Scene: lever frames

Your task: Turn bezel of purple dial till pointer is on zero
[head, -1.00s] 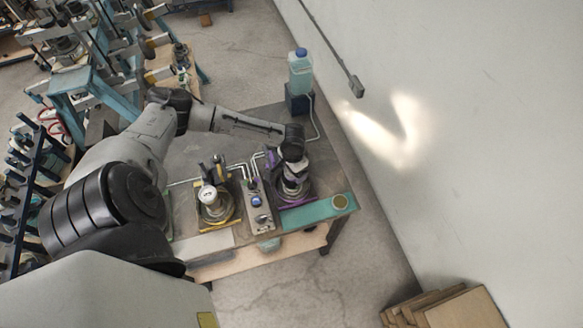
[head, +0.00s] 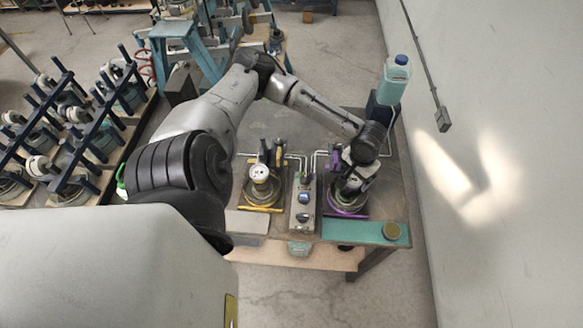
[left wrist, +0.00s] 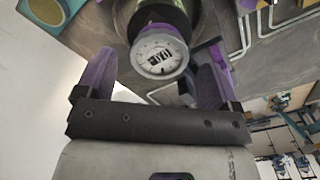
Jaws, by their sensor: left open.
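The purple dial (left wrist: 160,56) shows in the left wrist view with a grey bezel, a white face and a purple body behind it. Dark marks cross the middle of its face; I cannot tell where its pointer stands. My left gripper (left wrist: 159,64) is open, with one finger to each side of the dial. I see no clear contact with the bezel. In the head view my left gripper (head: 352,178) is over the purple-marked station (head: 347,215) and hides its dial. My right gripper is not in view.
A yellow-marked station with a white dial (head: 260,173) stands to the left. A narrow panel with knobs (head: 303,205) is between the stations. A teal strip (head: 352,231) lies in front. A bottle (head: 394,80) stands at the back right, near the wall (head: 520,110).

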